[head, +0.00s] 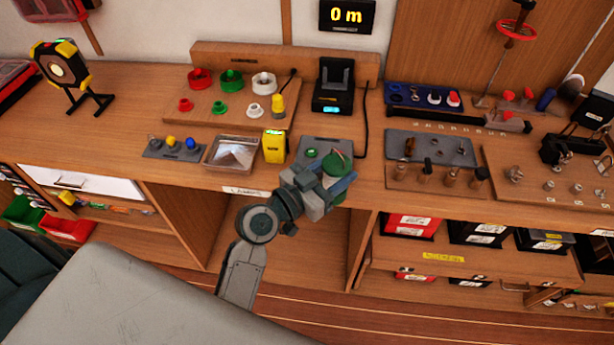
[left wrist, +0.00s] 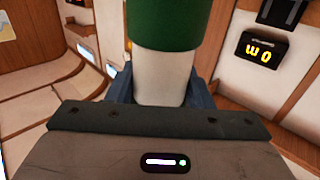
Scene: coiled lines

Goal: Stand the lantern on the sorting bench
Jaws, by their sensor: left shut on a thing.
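My left gripper (head: 334,178) is shut on what appears to be the lantern, a white cylinder with a green cap (head: 336,163). In the left wrist view the lantern's white body (left wrist: 163,78) stands between the blue fingers (left wrist: 200,95), with its green part (left wrist: 165,22) cut off by the upper picture edge. In the head view my gripper hides most of its body. The lantern is over or in front of the front edge of the wooden bench (head: 210,178); its height above the top is unclear. My right gripper is not in view.
A grey plate (head: 318,145) lies behind the gripper. A yellow box (head: 275,147) and a clear-lidded tray (head: 231,153) stand to its left. A black charger (head: 334,88) with a cable is behind. A grey tool tray (head: 430,148) lies right. Bare bench shows at left.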

